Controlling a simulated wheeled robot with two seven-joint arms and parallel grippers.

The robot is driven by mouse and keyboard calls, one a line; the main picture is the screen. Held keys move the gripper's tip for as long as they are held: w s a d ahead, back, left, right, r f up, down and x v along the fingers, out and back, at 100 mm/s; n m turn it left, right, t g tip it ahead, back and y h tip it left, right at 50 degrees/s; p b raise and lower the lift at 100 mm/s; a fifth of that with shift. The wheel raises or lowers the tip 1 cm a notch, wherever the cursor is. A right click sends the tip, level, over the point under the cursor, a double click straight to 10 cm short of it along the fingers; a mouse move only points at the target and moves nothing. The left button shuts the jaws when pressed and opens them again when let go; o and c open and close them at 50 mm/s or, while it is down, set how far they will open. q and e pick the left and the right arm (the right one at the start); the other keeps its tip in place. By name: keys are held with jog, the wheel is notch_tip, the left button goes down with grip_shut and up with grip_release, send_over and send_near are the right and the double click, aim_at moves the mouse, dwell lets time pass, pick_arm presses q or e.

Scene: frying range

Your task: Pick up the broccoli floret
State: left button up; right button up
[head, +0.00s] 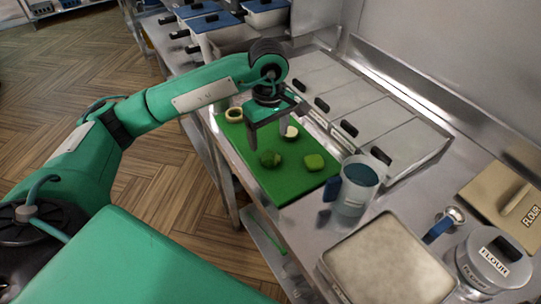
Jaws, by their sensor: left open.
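A dark green, bumpy piece that looks like the broccoli floret (268,160) lies on the green cutting board (285,187). My left gripper (270,143) points down over the board, just behind and above the floret. Its two fingers are apart with nothing visibly held between them. One fingertip comes close to the floret in the picture; I cannot tell whether they touch. My right gripper is not in view.
A lighter green piece (314,162) lies right of the floret, and a pale round piece (291,132) sits behind, partly hidden by the gripper. A ring-shaped piece (234,115) is at the board's far left. A clear jug (355,187) stands near the board's right corner.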

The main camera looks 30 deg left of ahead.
aim_at(270, 155)
pick_arm(q)
jog(key=shift+f, duration=0.6)
jog(key=shift+d+f, duration=0.1)
jog(key=shift+f, duration=0.2)
jog(key=shift+s+d+f+p, duration=0.15)
jog(key=shift+s+f+p, duration=0.05)
jog(key=shift+f+p, duration=0.65)
notch_tip(270, 155, down, 2)
jog(key=shift+f, duration=0.5)
jog(key=c, duration=0.8)
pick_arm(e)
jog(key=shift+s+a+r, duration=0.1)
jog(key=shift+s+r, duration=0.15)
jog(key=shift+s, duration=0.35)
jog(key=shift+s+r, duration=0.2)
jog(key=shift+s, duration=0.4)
